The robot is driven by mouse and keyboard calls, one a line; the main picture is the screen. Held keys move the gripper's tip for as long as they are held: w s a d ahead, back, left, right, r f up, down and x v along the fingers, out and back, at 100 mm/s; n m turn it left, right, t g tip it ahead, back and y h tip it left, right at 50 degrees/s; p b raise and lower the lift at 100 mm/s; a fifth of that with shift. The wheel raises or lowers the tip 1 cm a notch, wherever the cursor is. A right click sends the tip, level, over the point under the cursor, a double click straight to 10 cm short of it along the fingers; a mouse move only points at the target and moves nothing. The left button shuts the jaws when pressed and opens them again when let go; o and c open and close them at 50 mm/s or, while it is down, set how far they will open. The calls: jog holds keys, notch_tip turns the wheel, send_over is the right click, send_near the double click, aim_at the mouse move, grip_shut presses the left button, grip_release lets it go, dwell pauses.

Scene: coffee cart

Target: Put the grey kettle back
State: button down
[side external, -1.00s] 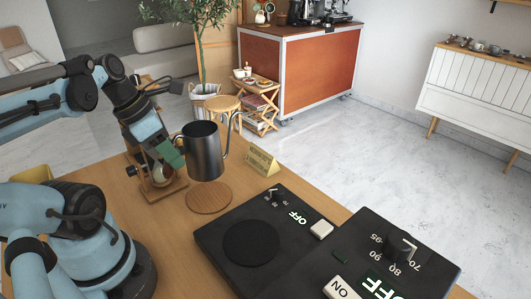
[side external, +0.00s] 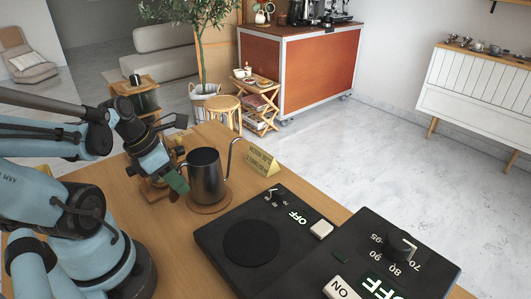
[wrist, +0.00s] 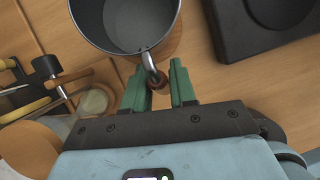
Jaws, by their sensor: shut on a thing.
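The grey kettle (side external: 205,175) is upright on, or very slightly above, the round wooden coaster (side external: 209,208); I cannot tell whether it touches. Its thin spout rises on the right. In the wrist view the kettle (wrist: 125,22) is open at the top, and part of the coaster (wrist: 170,45) shows beside it. My gripper (side external: 181,180) is at the kettle's left side. In the wrist view the green fingers of my gripper (wrist: 160,82) are shut on the kettle's handle (wrist: 149,65).
A black scale and heater unit (side external: 255,235) with an OFF display lies just right of the coaster. A yellow sign (side external: 263,161) stands behind the kettle. A wooden dripper stand (side external: 157,186) is close on the left, partly hidden by my gripper.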

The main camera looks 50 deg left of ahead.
jog(key=shift+f, duration=0.35)
jog(key=c, duration=0.9)
grip_release()
jog(key=shift+f, duration=0.15)
